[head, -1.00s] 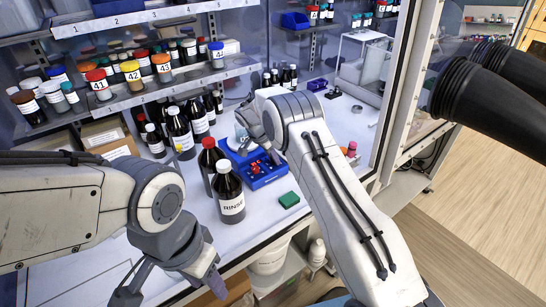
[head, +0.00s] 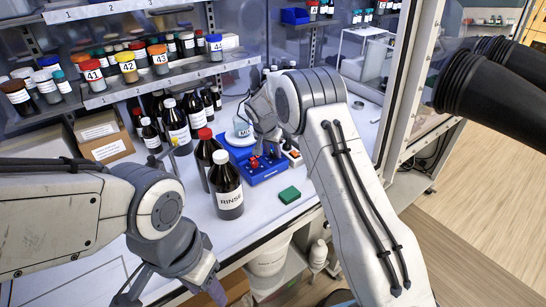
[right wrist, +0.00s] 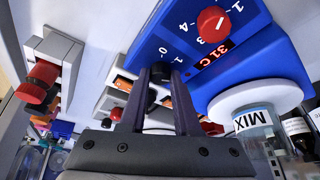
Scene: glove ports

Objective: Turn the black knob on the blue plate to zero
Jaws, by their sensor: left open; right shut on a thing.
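The blue plate (head: 266,176) sits on the bench beside the bottles; it also fills the upper right of the right wrist view (right wrist: 255,62). It carries a red knob (right wrist: 214,24), a display reading 31 C and a printed number scale. My right gripper (head: 268,152) reaches down onto the plate. In the right wrist view its two fingers (right wrist: 160,78) are shut on the black knob (right wrist: 161,70), near the scale's 0. The knob's pointer is hidden or too small to read. My left gripper (head: 165,289) is open and empty at the front edge, away from the plate.
A white round plate (right wrist: 257,96) with a MIX beaker (right wrist: 262,122) adjoins the blue plate. The RINSE bottle (head: 227,190) stands close to its left. A green block (head: 290,194) lies in front. White units with red and orange parts (right wrist: 50,68) stand beside the blue plate.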

